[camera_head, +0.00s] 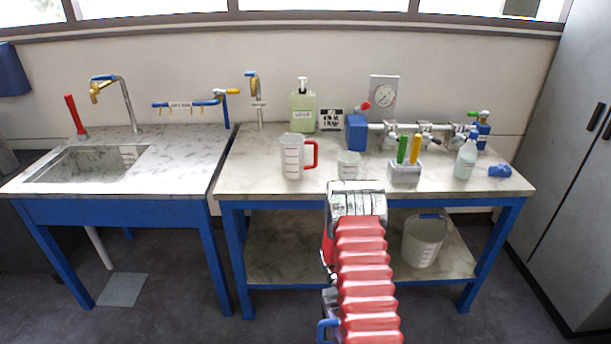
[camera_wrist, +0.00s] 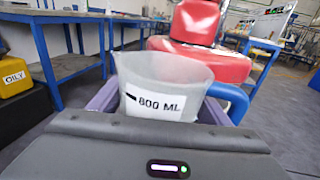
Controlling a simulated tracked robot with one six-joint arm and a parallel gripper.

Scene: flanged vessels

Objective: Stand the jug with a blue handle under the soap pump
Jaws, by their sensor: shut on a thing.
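The jug with a blue handle (camera_wrist: 165,85) is clear, with an "800 ML" label, and fills the middle of the wrist view. My gripper (camera_wrist: 160,103) is shut on it, with purple fingers on either side. The blue handle (camera_wrist: 232,100) is at the right. In the head view, part of the handle (camera_head: 323,330) shows low beside my red arm; the rest of the jug is hidden. The soap pump (camera_head: 302,112), a pale green bottle with a white pump head, stands at the back of the right bench, well away from the held jug.
On the right bench (camera_head: 255,175) stand a red-handled jug (camera_head: 293,157), a clear beaker (camera_head: 348,163), a marker holder (camera_head: 405,173) and a squeeze bottle (camera_head: 466,160). A bucket (camera_head: 424,240) sits on the lower shelf. A sink (camera_head: 85,163) is left.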

